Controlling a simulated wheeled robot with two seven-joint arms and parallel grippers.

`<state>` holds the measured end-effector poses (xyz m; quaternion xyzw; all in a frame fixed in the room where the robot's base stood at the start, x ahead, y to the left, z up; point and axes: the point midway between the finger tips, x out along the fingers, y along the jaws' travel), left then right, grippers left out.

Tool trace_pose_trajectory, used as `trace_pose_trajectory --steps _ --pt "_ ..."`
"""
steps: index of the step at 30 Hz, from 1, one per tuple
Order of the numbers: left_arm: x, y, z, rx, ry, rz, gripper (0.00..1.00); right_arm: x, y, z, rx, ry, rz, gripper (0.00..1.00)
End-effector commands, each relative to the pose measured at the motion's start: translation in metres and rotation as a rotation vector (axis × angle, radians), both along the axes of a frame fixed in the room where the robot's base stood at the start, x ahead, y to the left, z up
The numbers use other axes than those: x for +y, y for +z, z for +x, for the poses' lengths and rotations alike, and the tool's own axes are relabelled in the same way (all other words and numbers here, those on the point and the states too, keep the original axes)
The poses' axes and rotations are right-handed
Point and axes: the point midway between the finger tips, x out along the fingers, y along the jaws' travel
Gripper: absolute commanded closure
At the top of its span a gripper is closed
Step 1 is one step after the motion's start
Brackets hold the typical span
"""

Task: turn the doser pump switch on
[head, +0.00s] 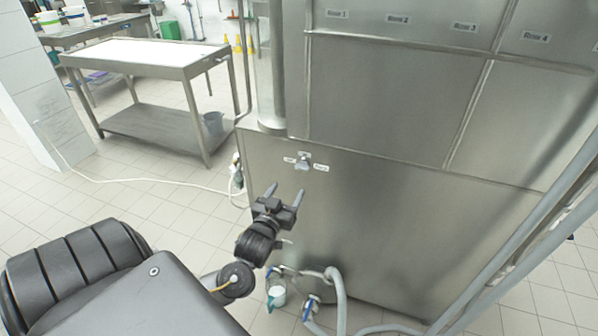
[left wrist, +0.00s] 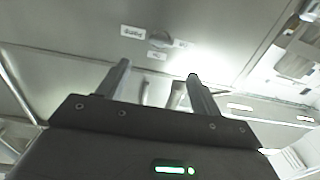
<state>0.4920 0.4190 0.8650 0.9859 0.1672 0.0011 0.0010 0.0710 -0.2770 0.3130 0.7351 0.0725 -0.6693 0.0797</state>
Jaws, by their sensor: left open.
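The doser pump switch is a small metal knob (head: 305,161) on the front of the steel machine (head: 380,220), with small white labels on either side, too small to read. In the left wrist view the switch (left wrist: 161,39) shows ahead, beyond the fingertips, with white labels around it. My left gripper (head: 285,192) is open and empty, below and slightly left of the switch in the head view and apart from it. Its two fingers (left wrist: 159,72) point toward the panel in the left wrist view. My right gripper is not in view.
Hoses and valves (head: 310,285) sit low at the machine's front, below my left gripper. Grey pipes (head: 530,245) cross at the right. A steel table (head: 150,55) stands at the back left. A pale hose (head: 140,181) lies on the tiled floor.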

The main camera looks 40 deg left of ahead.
Motion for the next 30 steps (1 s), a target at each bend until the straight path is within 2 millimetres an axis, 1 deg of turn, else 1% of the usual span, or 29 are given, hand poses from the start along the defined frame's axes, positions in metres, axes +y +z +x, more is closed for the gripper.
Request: trace_pose_trajectory --steps 5,12,18,23,30 --pt "0.008 0.002 0.021 -0.001 0.002 0.004 0.35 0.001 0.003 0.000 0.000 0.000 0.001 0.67" --pt "0.023 0.001 0.064 0.000 0.001 0.004 0.35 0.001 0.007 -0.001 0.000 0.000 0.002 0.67" --pt "0.031 0.000 0.090 0.002 0.000 0.003 0.35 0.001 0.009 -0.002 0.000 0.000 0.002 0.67" --pt "0.034 -0.001 0.099 0.003 -0.001 0.002 0.35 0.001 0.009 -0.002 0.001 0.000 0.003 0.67" --pt "0.035 -0.001 0.100 0.003 0.000 0.001 0.35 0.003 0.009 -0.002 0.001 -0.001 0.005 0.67"
